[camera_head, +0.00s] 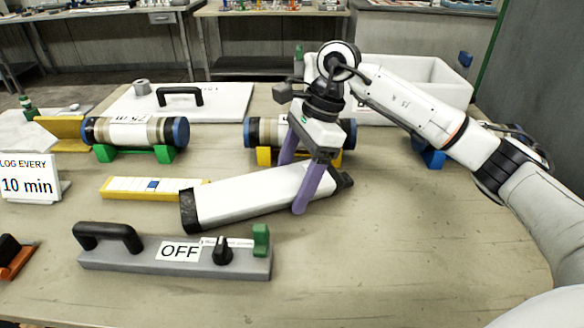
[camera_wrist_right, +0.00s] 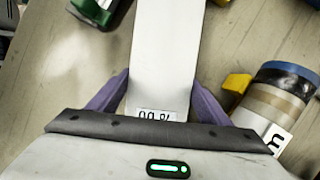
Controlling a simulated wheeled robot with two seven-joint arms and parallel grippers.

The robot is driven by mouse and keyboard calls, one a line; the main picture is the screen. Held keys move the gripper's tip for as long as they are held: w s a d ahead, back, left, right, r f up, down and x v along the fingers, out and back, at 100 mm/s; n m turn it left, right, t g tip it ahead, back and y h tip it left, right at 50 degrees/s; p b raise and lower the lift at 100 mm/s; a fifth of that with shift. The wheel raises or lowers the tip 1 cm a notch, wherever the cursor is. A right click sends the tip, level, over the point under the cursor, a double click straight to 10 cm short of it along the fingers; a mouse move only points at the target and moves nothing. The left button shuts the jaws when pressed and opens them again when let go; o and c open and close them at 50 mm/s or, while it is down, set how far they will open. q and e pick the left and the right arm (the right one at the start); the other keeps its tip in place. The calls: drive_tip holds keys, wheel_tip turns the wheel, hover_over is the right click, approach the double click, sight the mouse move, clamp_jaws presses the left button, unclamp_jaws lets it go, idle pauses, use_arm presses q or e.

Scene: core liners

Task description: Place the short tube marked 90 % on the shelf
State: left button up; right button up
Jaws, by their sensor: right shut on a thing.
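My right gripper (camera_head: 294,186) has its purple fingers shut around a white bar-shaped tube (camera_head: 235,195) with black ends. The tube lies slanted above or on the table, its left end nearer the front; I cannot tell if it touches the table. In the right wrist view the white tube (camera_wrist_right: 165,45) runs between the purple fingers (camera_wrist_right: 160,85). A partly cut-off label (camera_wrist_right: 158,115) on it seems to read 90 %. A blue-capped tube (camera_head: 262,132) rests on a yellow cradle behind the gripper, partly hidden. I cannot pick out the shelf for certain. My left gripper is not in view.
Another blue-capped tube (camera_head: 135,132) lies on a green cradle (camera_head: 108,153). A yellow-and-white strip (camera_head: 125,188) lies left of the held tube. A grey OFF panel (camera_head: 130,260) with a black handle is in front. A white bin (camera_head: 440,85) stands behind. The front right table is bare.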

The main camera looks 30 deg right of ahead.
idle(0.3)
drive_tip(key=o, duration=2)
drive_tip(key=shift+f, duration=0.15)
